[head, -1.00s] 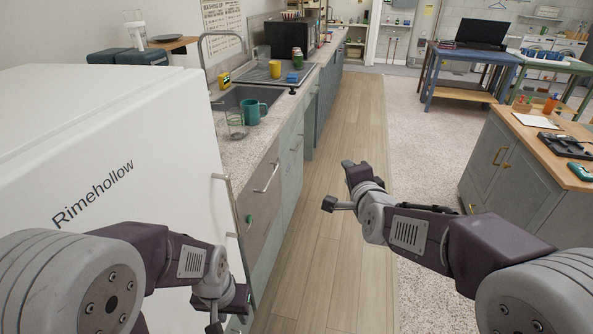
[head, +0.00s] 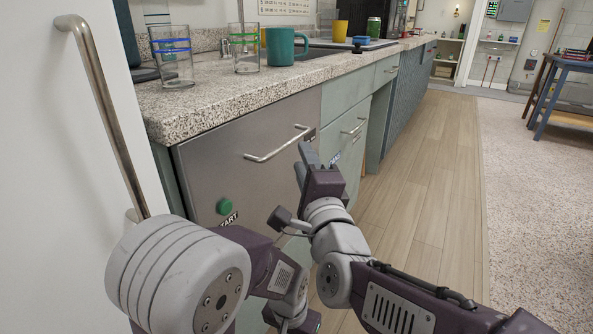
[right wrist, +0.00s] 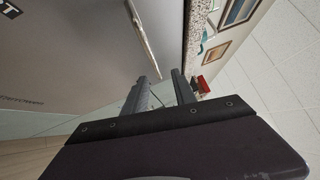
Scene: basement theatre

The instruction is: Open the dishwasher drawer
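The dishwasher drawer has a grey steel front (head: 235,165) below the stone counter, with a green button and the word START at its lower left. It looks closed. Its bar handle (head: 279,145) runs across the upper part and also shows in the right wrist view (right wrist: 142,38). My right gripper (head: 307,160) is in front of the drawer, just right of and below the handle in the head view. Its fingers (right wrist: 161,86) are apart and empty, pointing toward the handle without visibly gripping it. My left gripper (head: 290,318) is low at the bottom, its fingers mostly hidden.
A white fridge (head: 60,190) with a tall handle stands close at the left. On the counter (head: 215,100) are two glasses (head: 171,58), a teal mug (head: 287,47) and a yellow cup (head: 340,31). Wooden floor (head: 430,190) to the right is clear.

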